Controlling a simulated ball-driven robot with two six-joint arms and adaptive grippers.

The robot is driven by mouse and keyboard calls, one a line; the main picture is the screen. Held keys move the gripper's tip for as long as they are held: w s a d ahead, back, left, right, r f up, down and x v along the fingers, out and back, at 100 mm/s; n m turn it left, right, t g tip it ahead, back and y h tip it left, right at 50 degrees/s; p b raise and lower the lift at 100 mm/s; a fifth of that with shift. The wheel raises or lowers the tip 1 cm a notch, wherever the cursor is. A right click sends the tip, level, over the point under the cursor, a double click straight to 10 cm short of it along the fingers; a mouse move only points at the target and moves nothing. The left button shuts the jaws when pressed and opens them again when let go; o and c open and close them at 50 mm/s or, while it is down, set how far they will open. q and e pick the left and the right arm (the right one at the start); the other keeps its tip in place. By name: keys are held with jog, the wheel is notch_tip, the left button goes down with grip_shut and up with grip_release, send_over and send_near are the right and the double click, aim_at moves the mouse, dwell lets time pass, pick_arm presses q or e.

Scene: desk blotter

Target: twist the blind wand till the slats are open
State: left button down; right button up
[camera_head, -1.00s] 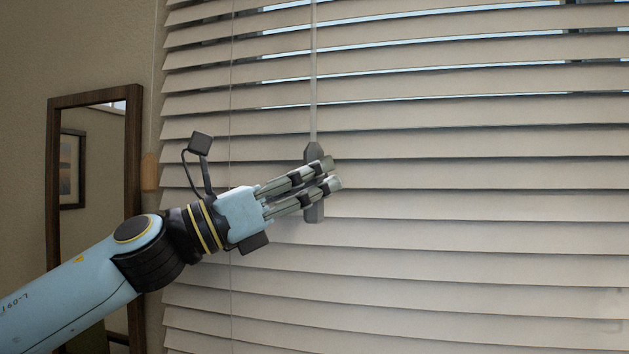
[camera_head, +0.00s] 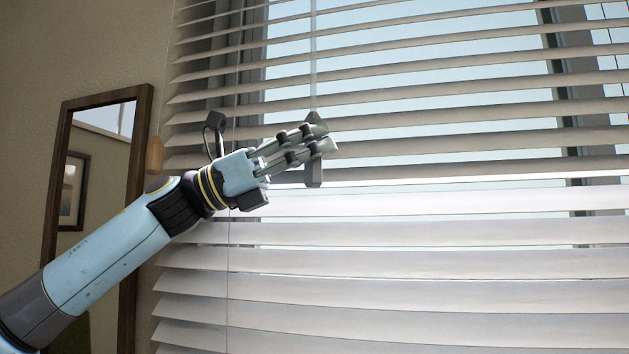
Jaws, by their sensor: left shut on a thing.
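The window blind (camera_head: 450,262) has pale horizontal slats. Its upper slats are tilted well open, with sky and window frame showing between them; the lower slats still overlap more, with only thin gaps. The blind wand (camera_head: 313,60) hangs straight down in front of the slats and ends in a dark grey handle (camera_head: 314,175). My left gripper (camera_head: 318,136) is shut on this handle, with its fingers across the handle's upper part; the lower end sticks out below them. My right gripper is not in view.
A dark-framed mirror (camera_head: 138,200) is on the wall left of the blind. A wooden cord pull (camera_head: 155,155) hangs between the mirror and the blind. A thin cord runs down the slats near my left wrist.

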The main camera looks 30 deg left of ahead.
pick_arm(q)
jog(key=shift+m+g+h+b, duration=0.45)
jog(key=shift+m+g, duration=0.15)
jog(key=shift+g, duration=0.55)
jog(key=shift+m+g+h+b, duration=0.4)
jog(key=shift+m+g, duration=0.2)
jog(key=shift+g, duration=0.55)
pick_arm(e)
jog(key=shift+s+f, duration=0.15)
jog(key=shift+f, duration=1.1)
pick_arm(q)
jog(key=c, duration=1.1)
grip_release()
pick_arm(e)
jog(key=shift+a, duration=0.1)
pick_arm(q)
jog(key=shift+g, duration=0.4)
jog(key=shift+a+f, duration=0.1)
jog(key=shift+a, duration=0.1)
jog(key=v, duration=1.1)
jog(key=shift+s+a, duration=0.1)
jog(key=shift+a, duration=0.2)
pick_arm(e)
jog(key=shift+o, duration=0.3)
